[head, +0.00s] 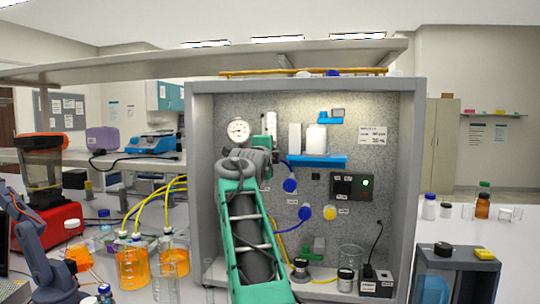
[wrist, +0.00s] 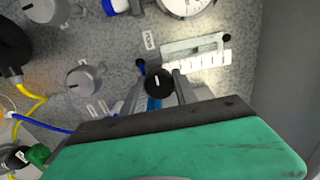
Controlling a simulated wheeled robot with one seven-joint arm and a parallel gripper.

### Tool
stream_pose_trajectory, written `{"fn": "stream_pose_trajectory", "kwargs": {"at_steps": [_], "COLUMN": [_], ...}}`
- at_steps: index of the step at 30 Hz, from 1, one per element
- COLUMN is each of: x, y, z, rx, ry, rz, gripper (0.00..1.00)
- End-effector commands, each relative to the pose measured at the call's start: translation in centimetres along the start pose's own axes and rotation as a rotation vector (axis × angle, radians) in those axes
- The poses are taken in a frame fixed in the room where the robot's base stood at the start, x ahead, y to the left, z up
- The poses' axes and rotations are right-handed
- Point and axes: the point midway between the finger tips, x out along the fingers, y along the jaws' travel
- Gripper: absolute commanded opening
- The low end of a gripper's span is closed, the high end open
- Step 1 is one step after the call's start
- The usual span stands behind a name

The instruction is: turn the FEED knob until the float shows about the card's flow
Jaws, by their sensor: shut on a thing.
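My gripper (wrist: 160,94) has its two grey fingers on either side of a round black knob (wrist: 157,82) with a white mark, shut on it. I take this as the FEED knob; its label is not readable. Beside it in the wrist view is a clear flow meter with a white scale (wrist: 196,63), lying sideways in the picture; I cannot make out the float. In the head view the flow meter (head: 271,123) stands upright above my arm, and my arm hides the knob. The white card (head: 373,136) is on the panel's upper right; its figures are too small to read.
A round gauge (head: 238,130) sits left of the flow meter. Grey knobs (wrist: 86,80) are near my gripper.

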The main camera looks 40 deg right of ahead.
Motion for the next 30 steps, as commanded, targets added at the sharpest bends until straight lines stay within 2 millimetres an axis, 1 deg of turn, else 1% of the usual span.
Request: {"fn": "stream_pose_trajectory", "kwargs": {"at_steps": [1,10,11,18,26,28,30], "x": [0.1,0.1,0.1,0.0,-0.2,-0.9,-2.1], "y": [0.3,0.3,0.3,0.1,0.1,0.2,0.2], "z": [-0.1,-0.1,-0.1,0.0,0.1,0.2,0.1], "rx": [0.001,0.002,0.002,0.002,0.002,0.002,0.003], "ry": [0.003,0.003,0.003,0.001,-0.001,-0.003,-0.003], "rz": [0.005,0.005,0.005,0.003,0.001,0.000,-0.001], "gripper": [0.00,0.00,0.35,0.54,0.54,0.54,0.54]}}
